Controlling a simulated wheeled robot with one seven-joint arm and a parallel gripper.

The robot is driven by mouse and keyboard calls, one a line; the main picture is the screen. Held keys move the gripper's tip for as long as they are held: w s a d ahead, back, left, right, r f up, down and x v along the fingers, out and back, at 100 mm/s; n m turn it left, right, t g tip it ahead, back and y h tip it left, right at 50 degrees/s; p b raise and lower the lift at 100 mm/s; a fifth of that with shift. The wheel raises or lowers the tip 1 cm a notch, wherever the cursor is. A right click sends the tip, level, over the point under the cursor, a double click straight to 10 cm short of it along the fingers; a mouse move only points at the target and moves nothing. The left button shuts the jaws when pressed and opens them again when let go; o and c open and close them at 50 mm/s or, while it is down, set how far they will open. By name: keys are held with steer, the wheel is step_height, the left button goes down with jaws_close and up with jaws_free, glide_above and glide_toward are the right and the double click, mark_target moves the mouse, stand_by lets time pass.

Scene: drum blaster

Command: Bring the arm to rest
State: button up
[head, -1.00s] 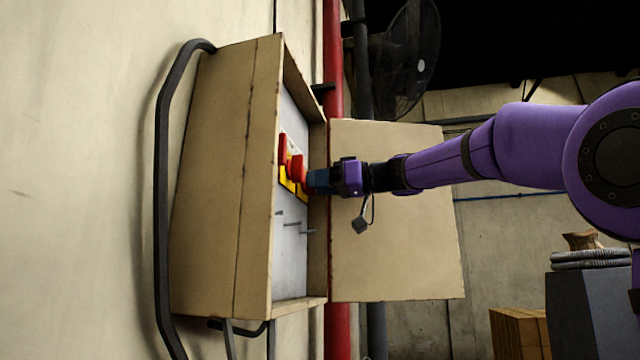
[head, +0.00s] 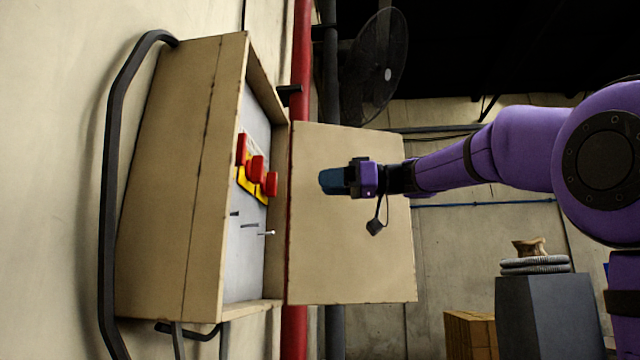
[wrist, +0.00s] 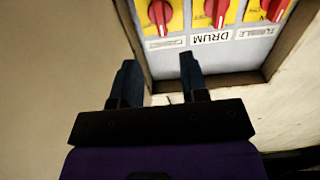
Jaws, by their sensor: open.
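My purple arm reaches in from the right in the head view. My gripper (head: 328,181) has blue fingers and is empty, in front of the open door of the wall box, clear of the box's switches. In the wrist view my gripper (wrist: 160,80) shows two fingers spread apart with nothing between them. Beyond the fingertips are red knobs (wrist: 217,10) on yellow plates, above a label reading DRUM that appears upside down. The red knobs also show in the head view (head: 256,168).
The beige wall box (head: 180,190) stands at left with its door (head: 350,240) swung open to the right. A red pipe (head: 299,80) and a fan (head: 378,65) are behind. A grey pedestal (head: 540,315) and wooden crate (head: 468,335) stand at lower right.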

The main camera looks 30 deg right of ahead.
stand_by(0.5)
steer(key=s+f+m+g+h, duration=0.1)
steer(key=s+f+m+h, duration=0.2)
steer(key=f, duration=1.1)
steer(key=s+a+f+m+g+h, duration=0.1)
steer(key=s+f+m+h, duration=0.3)
steer(key=s+f, duration=0.8)
steer(key=s+a+f+m+g+h, duration=0.1)
steer(key=s+f+m+g+h, duration=0.2)
steer(key=f, duration=1.4)
steer(key=s+m+h, duration=0.1)
steer(key=s+h, duration=0.3)
steer(key=s, duration=0.1)
steer(key=shift+f+h, duration=0.15)
steer(key=shift+h, duration=0.15)
steer(key=shift+s, duration=0.15)
